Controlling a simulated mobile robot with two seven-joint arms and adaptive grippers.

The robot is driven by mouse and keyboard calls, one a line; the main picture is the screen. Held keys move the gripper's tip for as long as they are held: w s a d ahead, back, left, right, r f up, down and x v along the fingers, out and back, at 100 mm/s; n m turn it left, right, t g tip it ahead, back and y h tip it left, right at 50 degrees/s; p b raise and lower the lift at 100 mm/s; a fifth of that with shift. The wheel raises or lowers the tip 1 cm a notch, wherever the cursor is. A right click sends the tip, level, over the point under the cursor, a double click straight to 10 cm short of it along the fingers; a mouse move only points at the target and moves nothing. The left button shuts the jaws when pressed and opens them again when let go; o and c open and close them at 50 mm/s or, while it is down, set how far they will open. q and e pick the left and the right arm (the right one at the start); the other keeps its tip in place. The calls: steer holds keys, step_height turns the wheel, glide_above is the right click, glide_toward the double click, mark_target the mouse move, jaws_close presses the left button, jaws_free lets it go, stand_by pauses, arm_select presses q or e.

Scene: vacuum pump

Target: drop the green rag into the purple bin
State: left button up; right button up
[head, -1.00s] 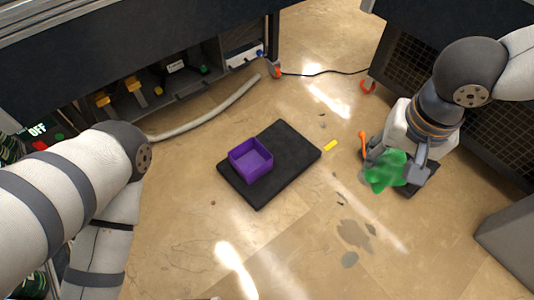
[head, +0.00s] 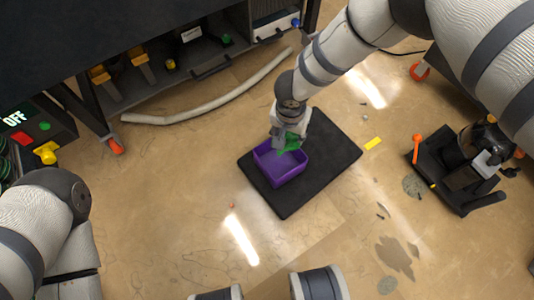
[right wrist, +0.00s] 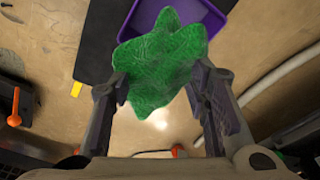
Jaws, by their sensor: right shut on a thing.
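The purple bin (head: 284,171) stands open on a black mat in the head view. My right gripper (head: 284,141) is over the bin's far part, shut on the green rag (head: 291,143). In the right wrist view, the crumpled rag (right wrist: 160,62) is between the fingers of my right gripper (right wrist: 160,88) and hides much of the purple bin (right wrist: 212,18) behind it. The exact height of the rag above the bin cannot be told. My left arm shows at the left edge of the head view, but its gripper is not in view.
The black mat (head: 335,155) lies on a tan floor. To its right are a small yellow piece (head: 373,144) and a dark pump unit (head: 465,175) beside an orange-topped lever (head: 417,145). A pale hose (head: 215,105) curves before the dark cabinet.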

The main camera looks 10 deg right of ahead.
step_height(320, 180, down, 6)
steer(key=shift+s+r+b, duration=0.1)
steer(key=shift+s+b, duration=0.05)
steer(key=shift+b, duration=1.1)
arm_select(q)
steer(key=shift+s+a+f+g, duration=0.1)
steer(key=shift+s+f+g, duration=0.2)
steer(key=shift+s+f, duration=0.45)
arm_select(e)
steer(key=o, duration=1.2)
arm_select(q)
steer(key=shift+w+f, duration=0.1)
steer(key=shift+w, duration=0.05)
arm_select(e)
steer(key=r, duration=0.8)
steer(key=s+r, duration=0.1)
steer(key=r, duration=0.3)
steer(key=shift+a, duration=0.35)
